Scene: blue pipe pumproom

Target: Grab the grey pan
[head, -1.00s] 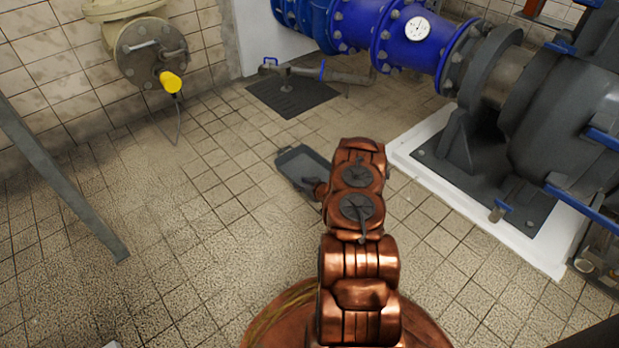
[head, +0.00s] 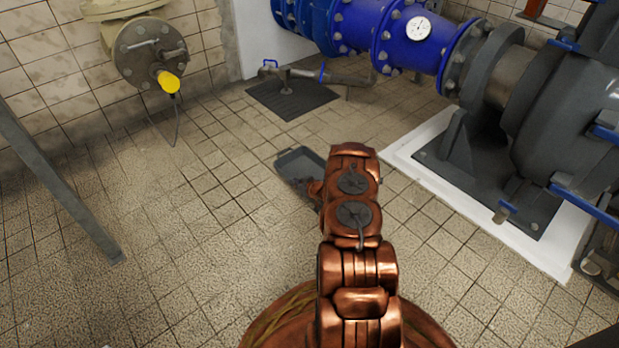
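The grey pan (head: 297,163) is a dark rectangular tray with a raised rim. It lies on the tiled floor near the middle of the head view. My copper-coloured arm reaches up from the bottom of the view and covers the pan's right and lower part.
A grey pump on a white plinth (head: 462,196) stands to the right, with blue pipes (head: 350,28) behind. A dark floor grate (head: 305,101) lies beyond the pan. A grey slanted beam (head: 62,183) is at the left. The floor left of the pan is clear.

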